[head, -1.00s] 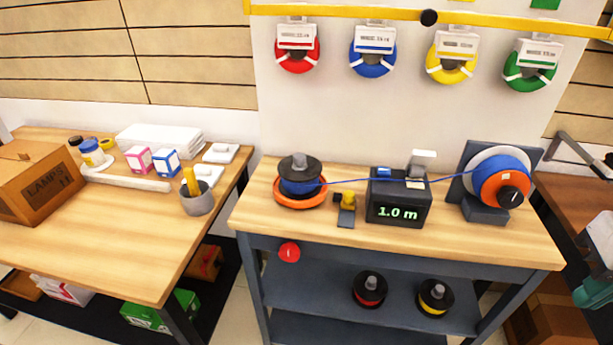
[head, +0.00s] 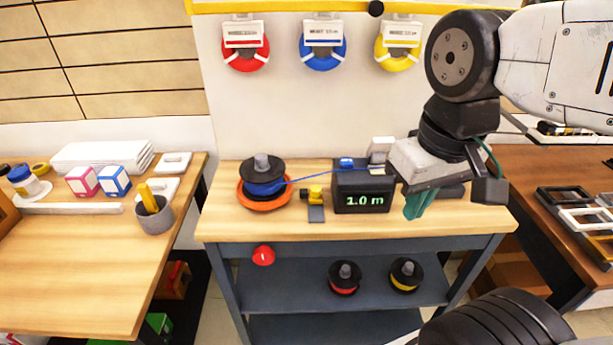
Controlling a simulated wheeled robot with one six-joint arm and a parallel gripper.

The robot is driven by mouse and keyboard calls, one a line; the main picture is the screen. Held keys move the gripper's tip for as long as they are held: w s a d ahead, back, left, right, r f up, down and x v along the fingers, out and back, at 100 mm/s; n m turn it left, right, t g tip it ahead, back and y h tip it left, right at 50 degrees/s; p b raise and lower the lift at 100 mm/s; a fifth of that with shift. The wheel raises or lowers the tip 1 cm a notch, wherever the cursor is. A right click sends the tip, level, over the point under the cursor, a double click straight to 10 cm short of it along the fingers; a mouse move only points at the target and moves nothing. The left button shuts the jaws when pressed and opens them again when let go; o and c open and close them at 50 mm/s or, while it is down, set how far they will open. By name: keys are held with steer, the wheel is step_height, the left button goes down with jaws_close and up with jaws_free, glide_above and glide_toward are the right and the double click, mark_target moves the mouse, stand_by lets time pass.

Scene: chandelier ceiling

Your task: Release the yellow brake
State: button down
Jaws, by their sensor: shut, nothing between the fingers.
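The yellow brake (head: 315,193) is a small yellow knob on a grey base, on the wooden bench top between the blue wire spool (head: 264,181) and the dark length meter (head: 362,189). The spool sits on an orange turntable (head: 265,200). A blue wire runs from it to the meter, which reads 1.0 m. My arm hides most of the winder at the bench's right end.
A red button (head: 263,255) is on the bench front. A red spool (head: 345,278) and a yellow spool (head: 404,275) stand on the shelf below. Coils hang on the wall panel. A left table holds a grey cup (head: 155,215) and boxes.

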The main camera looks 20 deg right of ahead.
steer(key=w+a+t, duration=0.1)
steer(key=w, duration=1.4)
steer(key=n+t, duration=0.1)
glide_above(311, 193)
steer(key=w+d, duration=0.1)
steer(key=w, duration=0.2)
step_height(311, 193, down, 7)
steer(key=shift+w, duration=0.15)
steer(key=shift+f, duration=0.2)
steer(key=x, duration=0.9)
steer(key=shift+w+a+f, duration=0.15)
steer(key=shift+w+f, duration=0.1)
steer(key=shift+s+f, duration=0.2)
steer(key=shift+s, duration=0.1)
steer(key=shift+s+r, duration=0.15)
steer(key=shift+s, duration=1.5)
steer(key=shift+s, duration=0.1)
